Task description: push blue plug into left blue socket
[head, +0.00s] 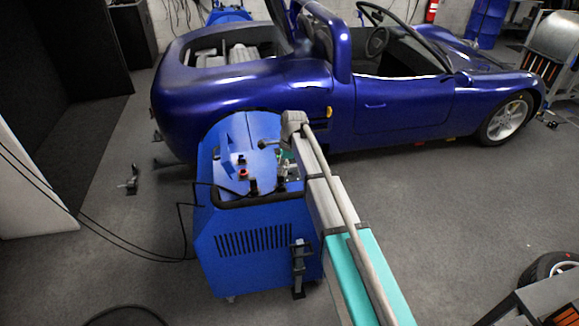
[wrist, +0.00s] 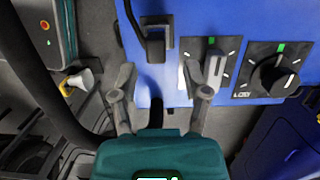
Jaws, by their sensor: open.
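My gripper (wrist: 164,85) is open in the wrist view, with its two grey fingers apart at the edge of a blue panel (wrist: 178,28). A black connector (wrist: 157,38) with a black cable sits on this panel, just beyond the fingers. A dark upright piece (wrist: 156,112) shows between the fingers; I cannot tell what it is. In the head view my gripper (head: 284,154) is at the right side of the blue machine's top, partly hidden by my arm. I cannot pick out a blue plug or the blue sockets for sure.
The blue machine (head: 255,243) stands beside a blue car (head: 390,108). A red button (head: 243,174) is on the machine's top. Black cables (head: 100,235) run left.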

